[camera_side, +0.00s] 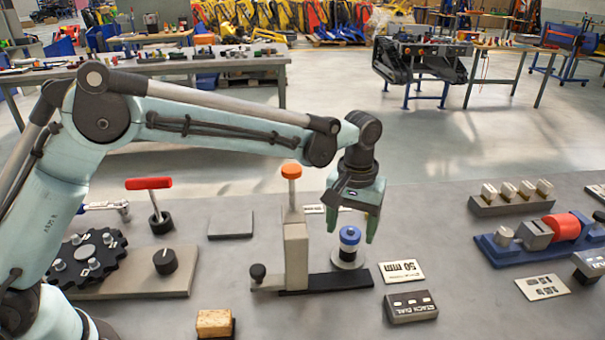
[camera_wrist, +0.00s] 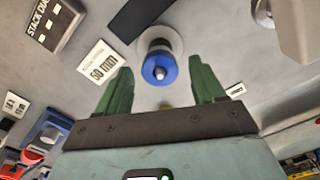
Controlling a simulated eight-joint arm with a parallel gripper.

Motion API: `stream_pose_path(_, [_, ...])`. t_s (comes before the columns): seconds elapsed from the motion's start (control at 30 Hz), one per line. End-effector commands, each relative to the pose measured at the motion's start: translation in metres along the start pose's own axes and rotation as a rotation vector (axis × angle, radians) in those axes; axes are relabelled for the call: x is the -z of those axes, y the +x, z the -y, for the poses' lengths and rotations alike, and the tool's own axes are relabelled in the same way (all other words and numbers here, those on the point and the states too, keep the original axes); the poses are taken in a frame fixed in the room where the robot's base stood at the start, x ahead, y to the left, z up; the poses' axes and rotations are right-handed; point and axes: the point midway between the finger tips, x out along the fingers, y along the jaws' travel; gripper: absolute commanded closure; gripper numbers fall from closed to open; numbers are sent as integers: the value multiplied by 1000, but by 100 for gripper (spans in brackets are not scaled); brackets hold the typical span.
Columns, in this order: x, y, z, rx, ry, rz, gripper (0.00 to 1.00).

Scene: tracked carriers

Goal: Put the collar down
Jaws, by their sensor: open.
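A blue collar (camera_side: 350,235) sits at the top of a short dark and pale stack, which stands upright on a pale round disc (camera_side: 348,260). In the wrist view the blue collar (camera_wrist: 153,70) shows from above with a grey pin at its middle. My gripper (camera_side: 353,226) points down over the stack with its green fingers open. One finger is on each side of the collar, with visible gaps. In the wrist view the fingers (camera_wrist: 160,68) also stand apart with nothing gripped. The collar's underside is hidden.
A grey upright gauge with an orange knob (camera_side: 291,171) stands just left of the stack on a dark base strip. A 50 mm card (camera_side: 401,271) and a stack dial block (camera_side: 410,307) lie to the right. A blue vise-like fixture (camera_side: 535,240) is farther right.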

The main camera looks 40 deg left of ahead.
Motion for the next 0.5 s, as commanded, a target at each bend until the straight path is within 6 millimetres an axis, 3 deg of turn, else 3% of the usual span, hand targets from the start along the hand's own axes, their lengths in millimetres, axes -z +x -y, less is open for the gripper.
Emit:
stream_pose_path(0.27, [0,4,0,0,0,0,31])
stream_pose_path(0.5, [0,4,0,0,0,0,67])
